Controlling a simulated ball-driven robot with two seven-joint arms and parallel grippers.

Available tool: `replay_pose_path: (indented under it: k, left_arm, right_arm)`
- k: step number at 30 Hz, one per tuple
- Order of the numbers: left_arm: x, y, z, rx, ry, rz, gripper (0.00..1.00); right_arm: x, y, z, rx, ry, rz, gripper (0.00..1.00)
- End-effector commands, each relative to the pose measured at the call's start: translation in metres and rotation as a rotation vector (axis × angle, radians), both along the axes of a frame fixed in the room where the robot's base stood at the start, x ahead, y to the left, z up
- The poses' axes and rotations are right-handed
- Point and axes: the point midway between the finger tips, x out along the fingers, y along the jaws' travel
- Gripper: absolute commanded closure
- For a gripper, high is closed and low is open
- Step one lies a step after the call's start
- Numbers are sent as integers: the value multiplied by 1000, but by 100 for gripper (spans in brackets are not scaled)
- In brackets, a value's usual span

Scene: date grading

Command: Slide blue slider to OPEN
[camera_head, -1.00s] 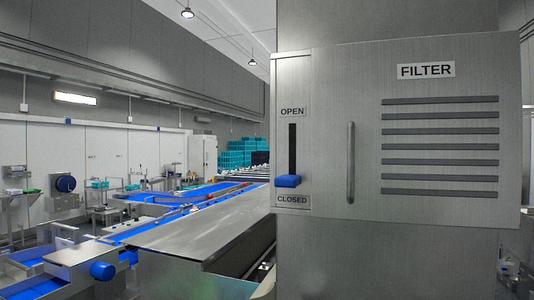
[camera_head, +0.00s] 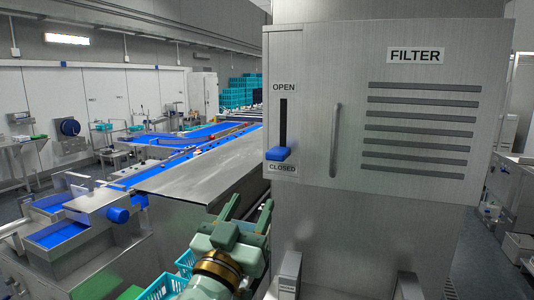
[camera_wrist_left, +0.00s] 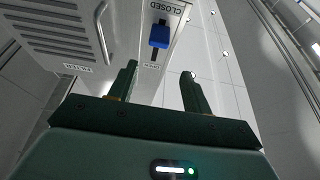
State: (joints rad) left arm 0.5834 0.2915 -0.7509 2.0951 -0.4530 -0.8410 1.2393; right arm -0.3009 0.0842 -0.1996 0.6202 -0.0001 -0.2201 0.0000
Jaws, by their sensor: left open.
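The blue slider (camera_head: 278,154) sits at the bottom of its dark vertical slot (camera_head: 283,120), just above the CLOSED label (camera_head: 283,168). The OPEN label (camera_head: 283,87) is above the slot. My left gripper (camera_head: 248,210) is green, open and empty, below and left of the slider and apart from it. In the left wrist view the panel appears upside down. There the slider (camera_wrist_left: 159,36) lies beyond the spread fingers of my left gripper (camera_wrist_left: 159,70), near the CLOSED label (camera_wrist_left: 166,7). My right gripper is not in view.
The FILTER panel (camera_head: 415,70) has a vertical handle (camera_head: 334,140) right of the slot and several dark vents. A metal conveyor cover (camera_head: 200,165) is at left, with a teal crate (camera_head: 163,287) low beside my left arm. The panel face around the slider is clear.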

Motion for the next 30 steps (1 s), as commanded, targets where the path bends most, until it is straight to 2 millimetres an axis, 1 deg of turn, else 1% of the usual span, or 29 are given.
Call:
replay_pose_path:
  k: [2,5,12,18,21,24,30]
  left_arm:
    - [7,-2,5,-4,0,-3,51]
    - [23,-7,14,-2,-1,-1,51]
    - [77,-25,39,0,-1,-1,51]
    - [116,-38,54,-1,0,-2,51]
    - [129,-42,59,-2,1,-3,51]
    - [137,-45,61,-3,1,-3,51]
    - [141,-46,61,-3,2,-4,51]
  right_arm:
    - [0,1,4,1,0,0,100]
    - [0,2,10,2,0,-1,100]
    - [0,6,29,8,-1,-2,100]
    - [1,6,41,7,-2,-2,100]
    - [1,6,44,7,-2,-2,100]
    - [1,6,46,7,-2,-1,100]
    - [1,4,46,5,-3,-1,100]
